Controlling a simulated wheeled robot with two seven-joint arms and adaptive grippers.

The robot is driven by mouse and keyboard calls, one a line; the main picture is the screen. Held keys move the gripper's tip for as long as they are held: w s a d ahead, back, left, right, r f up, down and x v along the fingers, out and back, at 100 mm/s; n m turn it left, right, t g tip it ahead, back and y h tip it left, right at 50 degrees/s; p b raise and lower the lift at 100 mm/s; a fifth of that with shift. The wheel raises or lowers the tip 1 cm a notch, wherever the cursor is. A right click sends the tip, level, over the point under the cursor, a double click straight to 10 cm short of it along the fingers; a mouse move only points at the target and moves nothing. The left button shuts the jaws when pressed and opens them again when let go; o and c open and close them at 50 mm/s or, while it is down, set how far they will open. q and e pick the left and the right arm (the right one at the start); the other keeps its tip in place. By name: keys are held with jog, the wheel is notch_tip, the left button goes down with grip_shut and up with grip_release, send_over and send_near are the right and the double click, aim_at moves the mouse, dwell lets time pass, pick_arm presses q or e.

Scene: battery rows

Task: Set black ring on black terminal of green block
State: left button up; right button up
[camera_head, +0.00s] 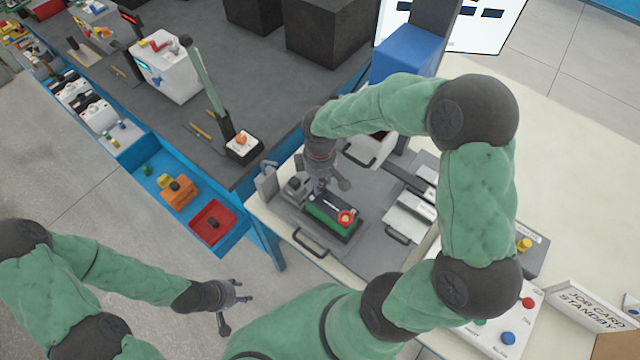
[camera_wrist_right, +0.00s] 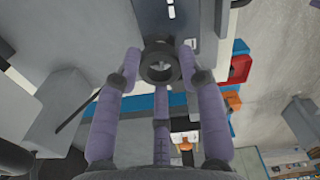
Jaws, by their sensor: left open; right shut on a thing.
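The green block (camera_head: 321,223) sits on the grey work surface in the head view, with a dark top and a red ring (camera_head: 347,217) at its right end. My right gripper (camera_head: 329,187) is just above and behind the block's left part. In the right wrist view its fingers (camera_wrist_right: 160,78) are shut on a black ring (camera_wrist_right: 158,66), held at the fingertips with its hole visible. The black terminal is not clearly seen; the gripper partly covers that area. My left gripper (camera_head: 238,298) is open and empty, over the floor, away from the table.
A grey fixture with a dark knob (camera_head: 296,184) stands just left of the block. Handles (camera_head: 310,242) edge the grey surface. A red bin (camera_head: 213,222) and orange bin (camera_head: 178,190) lie in the blue trough at left. White paper-like plates (camera_head: 408,216) lie right of the block.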

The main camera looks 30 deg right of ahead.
jog(key=shift+f, duration=1.05)
jog(key=shift+f, duration=0.2)
jog(key=o, duration=0.8)
jog(key=shift+c, duration=0.2)
jog(key=shift+r, duration=0.1)
jog(key=shift+r, duration=0.2)
notch_tip(320, 180, up, 12)
jog(key=p, duration=0.2)
jog(key=shift+f, duration=0.1)
